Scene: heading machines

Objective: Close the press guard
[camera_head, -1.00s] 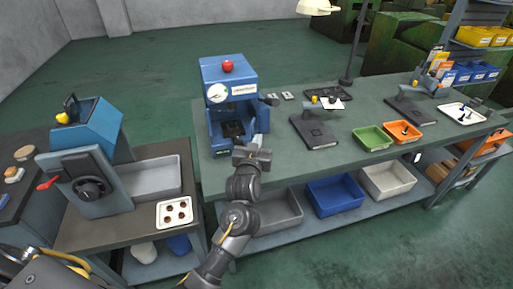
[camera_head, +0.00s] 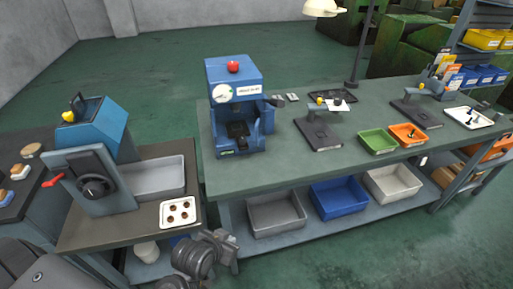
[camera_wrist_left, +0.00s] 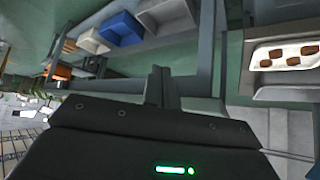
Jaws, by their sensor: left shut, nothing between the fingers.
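The blue press (camera_head: 233,77) stands on the left end of the long green-topped bench, with a red button on top and a round gauge on its front. Its working space is visible from the front, with a dark block inside and blue side walls. I cannot clearly tell the guard apart from the housing. My left gripper (camera_head: 226,241) is low in front of the bench, below its top and well apart from the press. Its fingers show together and empty in the left wrist view (camera_wrist_left: 162,88). The press does not show clearly there. My right gripper is not in view.
The bench edge (camera_head: 300,177) lies between my left gripper and the press. Grey and blue bins (camera_head: 338,196) sit on the shelf below. At left, another blue machine (camera_head: 92,135) and a white tray (camera_head: 180,213) stand on a side table. A dark fixture (camera_head: 318,134) is right of the press.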

